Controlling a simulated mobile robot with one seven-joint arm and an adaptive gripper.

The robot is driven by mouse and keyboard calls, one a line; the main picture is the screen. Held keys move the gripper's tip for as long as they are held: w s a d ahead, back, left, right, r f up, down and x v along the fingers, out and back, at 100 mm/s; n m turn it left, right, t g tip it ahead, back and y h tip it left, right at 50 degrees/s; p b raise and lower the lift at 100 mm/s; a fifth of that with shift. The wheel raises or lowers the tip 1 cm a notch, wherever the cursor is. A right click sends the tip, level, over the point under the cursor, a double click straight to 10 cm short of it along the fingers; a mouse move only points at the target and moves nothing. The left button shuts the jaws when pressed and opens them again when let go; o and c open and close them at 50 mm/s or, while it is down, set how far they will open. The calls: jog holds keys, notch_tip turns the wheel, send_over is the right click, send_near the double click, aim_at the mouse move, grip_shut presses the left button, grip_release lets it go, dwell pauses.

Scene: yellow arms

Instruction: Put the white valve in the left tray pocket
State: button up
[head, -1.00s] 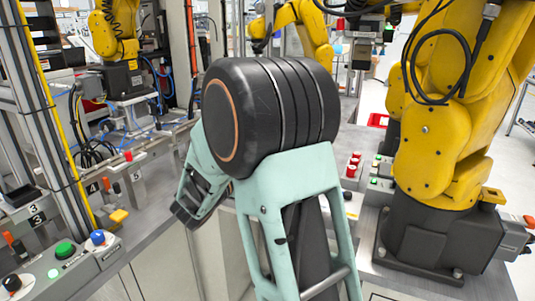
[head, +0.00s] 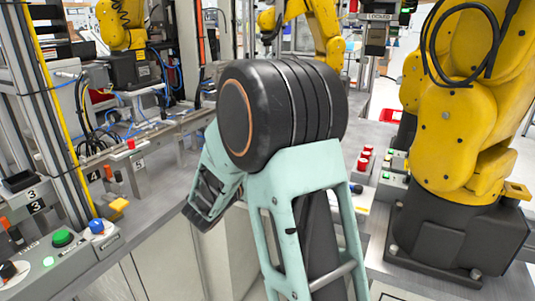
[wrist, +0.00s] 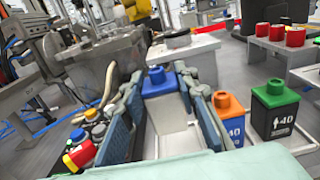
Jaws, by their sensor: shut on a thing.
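In the wrist view, a piece with a blue top and a pale, whitish body (wrist: 172,115) sits between the fingers of my gripper (wrist: 165,90); it seems to be the white valve. The fingers press on it from both sides. In the head view, my wrist and forearm hide the gripper's tips and the valve. I cannot make out the left tray pocket in either view.
In the wrist view, an orange-topped block (wrist: 230,115) and a green-topped block (wrist: 273,108) stand to the right of the fingers. A yellow robot arm (head: 455,130) stands at the right in the head view.

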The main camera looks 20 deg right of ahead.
jog(key=shift+f+b, duration=1.35)
jog(key=shift+f, duration=0.55)
jog(key=shift+f+b, duration=0.4)
jog(key=shift+f, duration=0.1)
jog(key=o, duration=1.3)
jog(key=shift+c, duration=0.2)
jog(key=v, duration=1.2)
